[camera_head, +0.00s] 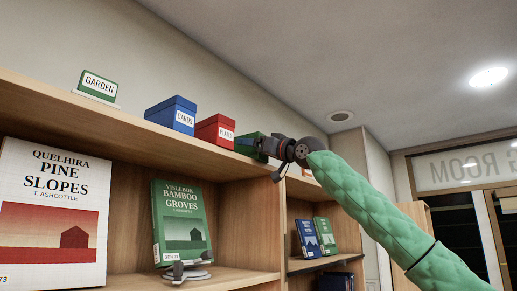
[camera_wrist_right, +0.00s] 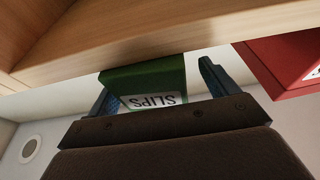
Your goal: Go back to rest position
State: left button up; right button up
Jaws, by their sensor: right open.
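My right gripper (camera_head: 268,152) is up at the edge of the top shelf, with its green-sleeved arm coming in from the lower right. It is open. A green box (camera_head: 245,145) sits on the shelf just left of its fingers and is partly hidden by them. In the right wrist view the green box (camera_wrist_right: 145,80), labelled SLIPS and seen upside down, shows between the two spread fingers of the right gripper (camera_wrist_right: 158,85); I cannot tell whether they touch it. My left gripper is not in view.
Books, including Bamboo Groves (camera_head: 181,221) and Pine Slopes (camera_head: 52,215), stand below. Space right of the shelf looks free.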

jog(key=c, duration=1.2)
jog(key=shift+r, duration=0.1)
jog(key=shift+r, duration=0.65)
jog(key=shift+d, duration=0.15)
jog(key=s+d+b, duration=0.3)
jog(key=s+d, duration=0.4)
jog(key=d, duration=0.2)
jog(key=shift+d, duration=0.25)
dwell(0.4)
